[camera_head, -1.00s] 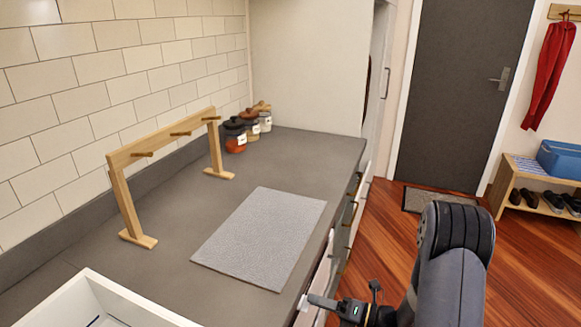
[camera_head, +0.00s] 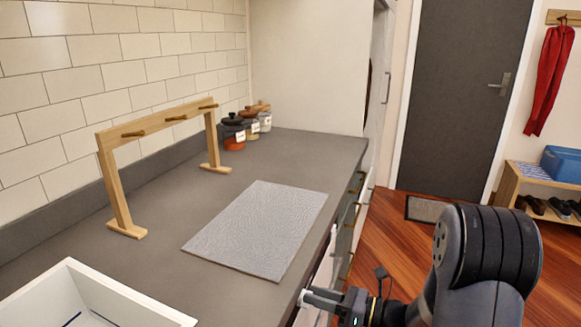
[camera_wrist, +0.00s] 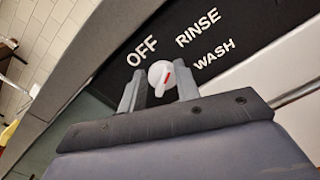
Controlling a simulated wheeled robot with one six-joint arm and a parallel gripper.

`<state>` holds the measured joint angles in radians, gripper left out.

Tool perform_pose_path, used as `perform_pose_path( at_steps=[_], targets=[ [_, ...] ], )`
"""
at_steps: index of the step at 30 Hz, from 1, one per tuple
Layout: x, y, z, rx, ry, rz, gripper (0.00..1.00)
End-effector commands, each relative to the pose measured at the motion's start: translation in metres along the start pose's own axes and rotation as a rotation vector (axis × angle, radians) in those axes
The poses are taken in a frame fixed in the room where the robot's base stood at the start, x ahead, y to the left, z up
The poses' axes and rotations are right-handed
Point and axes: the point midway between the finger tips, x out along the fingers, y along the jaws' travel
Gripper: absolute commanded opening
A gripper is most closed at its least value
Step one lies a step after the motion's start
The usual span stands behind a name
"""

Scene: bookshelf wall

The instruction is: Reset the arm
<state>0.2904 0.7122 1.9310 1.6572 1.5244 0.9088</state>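My gripper (camera_wrist: 160,90) is low at the front edge of the counter in the head view (camera_head: 308,298). In the wrist view its two fingers are apart. A white knob (camera_wrist: 160,74) with a red pointer mark shows between and just beyond the fingertips. I cannot tell whether a finger touches it. The knob sits on a black panel (camera_wrist: 232,22) lettered OFF, RINSE and WASH. The dark arm is at the lower right of the head view.
On the counter (camera_head: 175,222) are a wooden rack with pegs (camera_head: 112,185), a grey mat (camera_head: 258,228), several lidded jars (camera_head: 234,137) and a white open box (camera_head: 66,285). A door (camera_head: 468,90), a shoe bench (camera_head: 508,190) and open wooden floor (camera_head: 372,245) lie to the right.

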Motion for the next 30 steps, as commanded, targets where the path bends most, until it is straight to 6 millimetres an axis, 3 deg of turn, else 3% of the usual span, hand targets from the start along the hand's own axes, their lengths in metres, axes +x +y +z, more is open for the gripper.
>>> perform_pose_path(
  at_steps=[24,30],
  targets=[
    [0.000,0.004,-0.006,-0.419,0.000,0.000,0.31],
    [-0.034,0.006,0.001,-0.413,0.000,-0.006,0.31]
  ],
)
